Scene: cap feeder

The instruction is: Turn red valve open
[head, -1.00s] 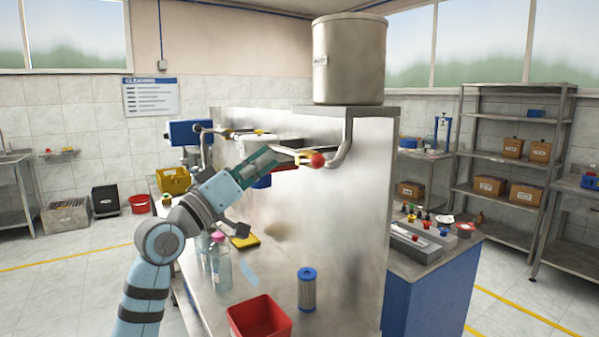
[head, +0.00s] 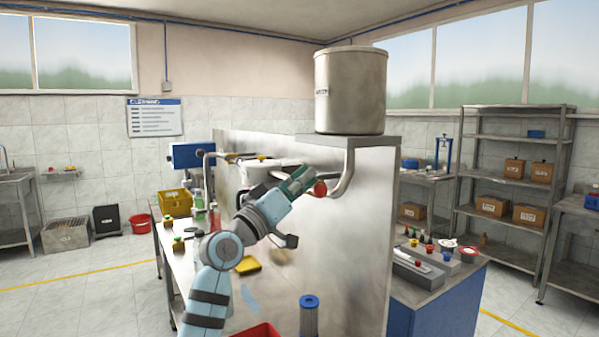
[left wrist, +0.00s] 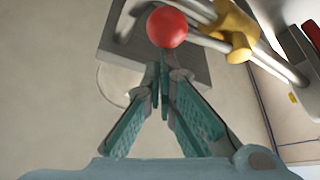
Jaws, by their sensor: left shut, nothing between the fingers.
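The red valve knob (head: 320,188) is a round red ball beside a bent steel pipe (head: 343,180) under the tank shelf. It also shows in the left wrist view (left wrist: 167,27), near a yellow star-shaped part (left wrist: 235,30) on the pipes. My left gripper (head: 308,180) is shut and empty, its tips right at the ball's near side. In the left wrist view its closed tips (left wrist: 162,60) point at the ball's lower edge; I cannot tell whether they touch. The gripper hides much of the valve in the head view. My right gripper is not in view.
A steel tank (head: 350,92) stands on the shelf above. A tall steel panel (head: 350,265) runs beside my arm. The bench holds a yellow bin (head: 175,203), a blue-capped filter (head: 309,318) and a red box (head: 257,331).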

